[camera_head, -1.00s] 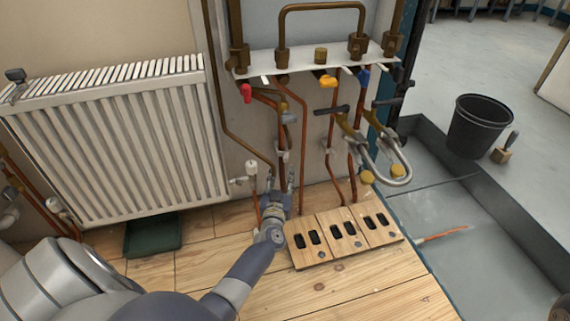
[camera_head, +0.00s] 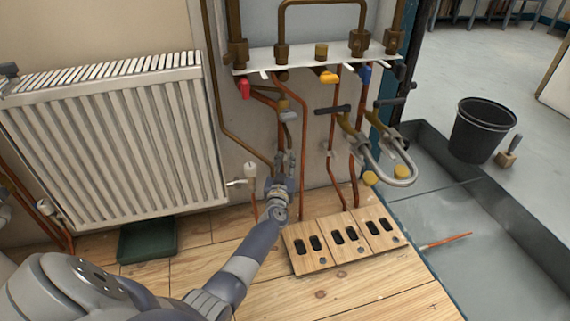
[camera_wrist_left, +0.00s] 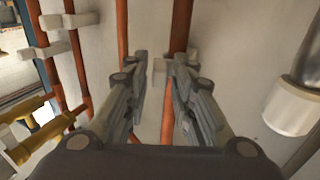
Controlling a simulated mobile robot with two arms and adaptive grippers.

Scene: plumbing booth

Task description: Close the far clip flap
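My left gripper (camera_head: 284,160) is low in front of the copper pipes, right of the radiator valve (camera_head: 250,170). In the left wrist view its two fingers (camera_wrist_left: 160,72) stand apart with a gap between them, and I see nothing held. A small pale clip (camera_wrist_left: 159,65) shows on the wall between the fingertips, partly hidden; its flap is too small to read. Copper pipes (camera_wrist_left: 180,28) run behind the fingers. Other pale clips (camera_wrist_left: 47,53) sit on pipes at the left of that view. In the head view a clip (camera_head: 328,150) sits on a pipe right of the gripper.
A white radiator (camera_head: 115,145) stands at the left, with a dark green tray (camera_head: 147,241) below it. Wooden slotted blocks (camera_head: 341,240) lie on the floor under the pipes. Gas hoses and valves (camera_head: 390,172) jut out at the right. A black bucket (camera_head: 480,130) stands farther right.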

